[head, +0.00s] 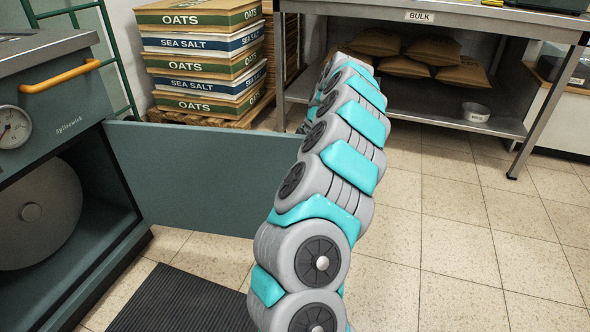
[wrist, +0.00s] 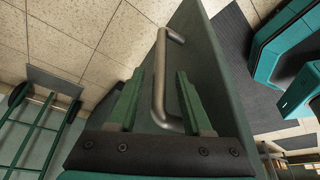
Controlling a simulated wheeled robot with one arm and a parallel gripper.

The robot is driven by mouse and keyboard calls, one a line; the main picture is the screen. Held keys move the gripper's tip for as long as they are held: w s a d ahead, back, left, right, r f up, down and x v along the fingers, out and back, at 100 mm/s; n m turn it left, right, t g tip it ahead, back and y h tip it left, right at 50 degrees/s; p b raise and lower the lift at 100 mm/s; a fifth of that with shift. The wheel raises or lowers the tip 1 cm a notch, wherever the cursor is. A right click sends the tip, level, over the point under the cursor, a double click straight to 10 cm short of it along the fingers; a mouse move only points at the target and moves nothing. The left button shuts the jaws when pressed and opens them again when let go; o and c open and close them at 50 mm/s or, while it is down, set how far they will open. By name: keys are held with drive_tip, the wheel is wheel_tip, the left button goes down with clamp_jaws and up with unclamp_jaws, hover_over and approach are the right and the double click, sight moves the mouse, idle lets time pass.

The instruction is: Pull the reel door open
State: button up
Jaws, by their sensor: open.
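The reel door (head: 205,180) is a grey-green panel standing well open, swung out to the right from the front of the machine (head: 62,100). A large grey reel (head: 38,215) shows inside the open compartment. In the wrist view the door (wrist: 215,85) fills the middle, with a bent metal bar handle (wrist: 159,80) on it. My gripper (wrist: 158,76) is open, with one green finger on each side of the handle; I cannot tell whether either finger touches it. In the head view my arm hides the door's far end, the handle and my gripper.
Stacked oats and sea salt boxes (head: 205,62) stand on a pallet (head: 215,115) behind the door. A metal bench (head: 450,25) with sacks on its shelf stands at the back right. A dark ribbed mat (head: 180,302) lies before the machine. The tiled floor at right is clear.

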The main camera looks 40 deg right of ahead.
drive_tip(key=v, duration=0.6)
drive_tip(key=shift+r+p, duration=0.35)
drive_tip(key=shift+p, duration=0.05)
drive_tip(key=shift+d, duration=0.15)
